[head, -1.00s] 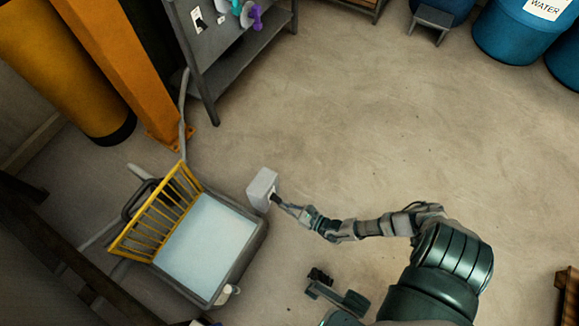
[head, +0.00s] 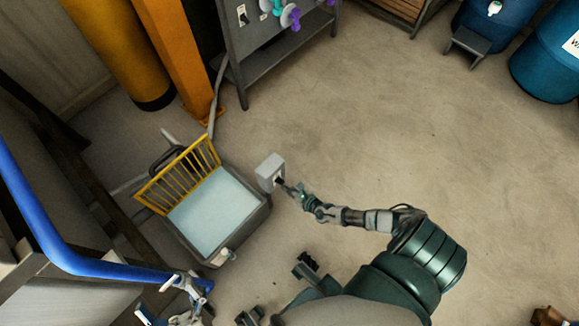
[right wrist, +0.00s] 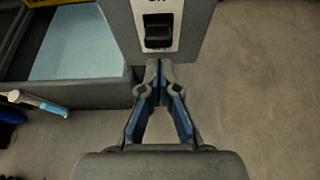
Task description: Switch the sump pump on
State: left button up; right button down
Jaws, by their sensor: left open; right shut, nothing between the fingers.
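A grey switch box (head: 270,167) stands beside the tank in the head view. In the right wrist view the box (right wrist: 197,28) carries a white plate with a black rocker switch (right wrist: 159,36). The lettering above the rocker is cut off by the picture's edge. My right gripper (right wrist: 159,66) is shut and empty, its tips just below the rocker; I cannot tell if they touch the box. The right gripper (head: 285,187) also shows at the box in the head view. My left gripper (head: 156,299) is open at the lower left, away from the box.
A tank (head: 254,218) of pale liquid with a yellow rack (head: 183,174) stands left of the box. A blue bar (head: 62,250) crosses the lower left. A grey panel stand (head: 237,62) and blue barrels (head: 548,70) stand behind.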

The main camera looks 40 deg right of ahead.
jog(key=shift+r+p, duration=0.7)
jog(key=shift+r, duration=0.1)
